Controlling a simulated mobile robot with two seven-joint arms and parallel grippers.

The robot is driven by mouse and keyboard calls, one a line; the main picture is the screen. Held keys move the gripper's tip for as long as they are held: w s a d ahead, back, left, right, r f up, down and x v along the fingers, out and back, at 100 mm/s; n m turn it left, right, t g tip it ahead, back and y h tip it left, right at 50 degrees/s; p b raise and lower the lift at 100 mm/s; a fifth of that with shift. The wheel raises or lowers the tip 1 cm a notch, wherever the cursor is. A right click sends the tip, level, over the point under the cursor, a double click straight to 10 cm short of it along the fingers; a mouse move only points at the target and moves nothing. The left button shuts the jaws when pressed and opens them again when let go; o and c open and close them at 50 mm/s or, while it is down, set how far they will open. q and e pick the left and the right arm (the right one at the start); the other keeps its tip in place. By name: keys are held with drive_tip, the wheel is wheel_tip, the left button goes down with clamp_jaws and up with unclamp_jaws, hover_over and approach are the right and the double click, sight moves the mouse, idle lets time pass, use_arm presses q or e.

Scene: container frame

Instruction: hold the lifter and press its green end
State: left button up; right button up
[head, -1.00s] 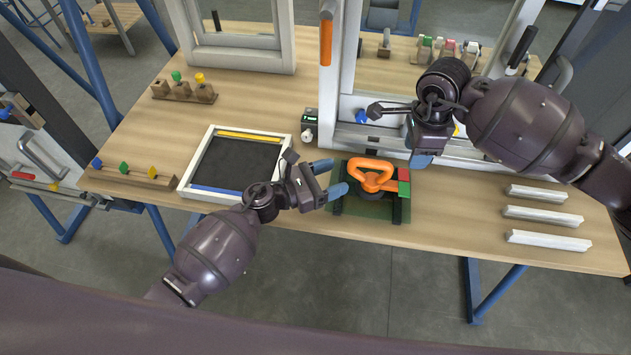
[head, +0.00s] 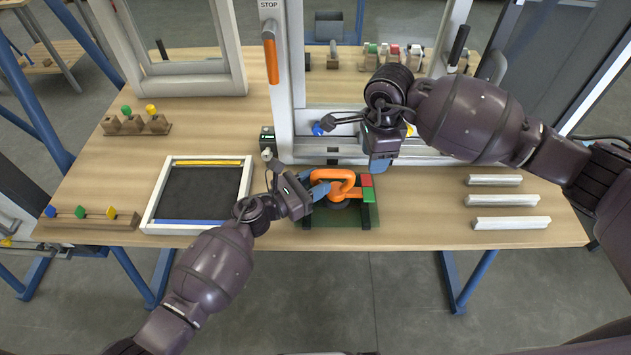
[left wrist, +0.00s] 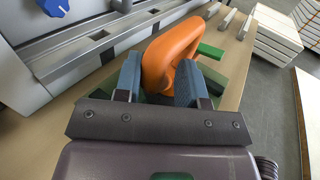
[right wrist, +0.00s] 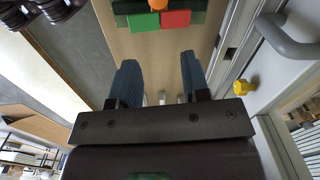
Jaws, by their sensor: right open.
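The lifter has an orange loop handle (head: 334,184) and lies on a dark green mat (head: 325,215) near the front edge of the table. At the lifter's right are a red block (head: 366,180) and a green block (head: 367,195); the green part also shows in the left wrist view (left wrist: 210,51). My left gripper (head: 318,184) has its blue fingers on either side of the orange handle (left wrist: 168,56). I cannot tell whether they clamp it. My right gripper (head: 379,162) is open and empty above and behind the red block (right wrist: 176,18).
A white-framed dark tray (head: 150,203) is left of the lifter. Three pale bars (head: 511,223) lie at the right. A white frame with an orange handle (head: 271,58) stands behind. Some bare tabletop lies between the lifter and the bars.

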use_arm(q)
clamp_jaws()
use_arm(e)
drive_tip(key=shift+c, duration=0.3)
drive_tip(key=shift+r, duration=0.15)
drive_tip(key=shift+c, duration=1.2)
use_arm(q)
drive_tip(key=shift+a+f, duration=0.1)
use_arm(e)
drive_tip(key=shift+m, duration=0.9)
drive_tip(key=w+r, duration=0.2)
drive_tip(key=r, duration=0.1)
drive_tip(key=w+r, duration=0.1)
drive_tip(key=shift+w+a+r, duration=0.3)
drive_tip(key=shift+a, duration=0.05)
clamp_jaws()
use_arm(q)
drive_tip(key=shift+f, duration=0.1)
use_arm(e)
drive_tip(key=m, duration=0.4)
drive_tip(key=m+g, duration=0.1)
drive_tip(key=m, duration=0.3)
drive_tip(key=d+r+m, duration=0.1)
drive_tip(key=m, duration=0.3)
drive_tip(key=shift+w, duration=0.1)
